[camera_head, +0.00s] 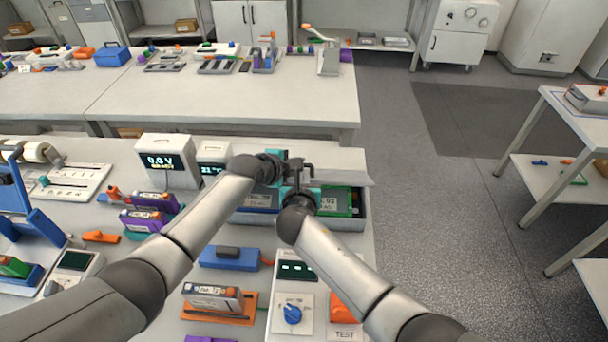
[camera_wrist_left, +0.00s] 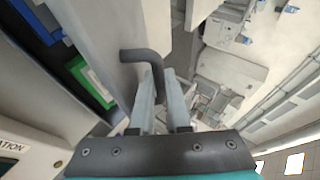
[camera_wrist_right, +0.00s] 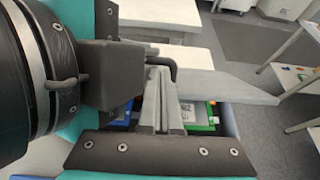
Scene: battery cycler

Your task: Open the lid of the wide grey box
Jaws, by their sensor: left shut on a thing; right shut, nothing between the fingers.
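The wide grey box (camera_head: 350,225) stands at the right end of the near bench, mostly behind my arms in the head view. Its pale lid (camera_head: 345,166) is raised at a slant, so part of the inside shows, with a green-edged pack (camera_head: 337,201) in it. My left gripper (camera_wrist_left: 163,98) is shut on the lid's dark bent handle (camera_wrist_left: 150,56). My right gripper (camera_wrist_right: 160,78) is shut and empty, close beside the left gripper and the handle. The lid also shows in the right wrist view (camera_wrist_right: 235,86). The fingertips are hard to make out in the head view.
A voltage display (camera_head: 166,161) stands left of the box. A blue block (camera_head: 229,258), an orange tray (camera_head: 205,309) and a knobbed tester (camera_head: 292,325) stand in front of it. A long rear bench (camera_head: 230,100) lies behind. Open floor is to the right.

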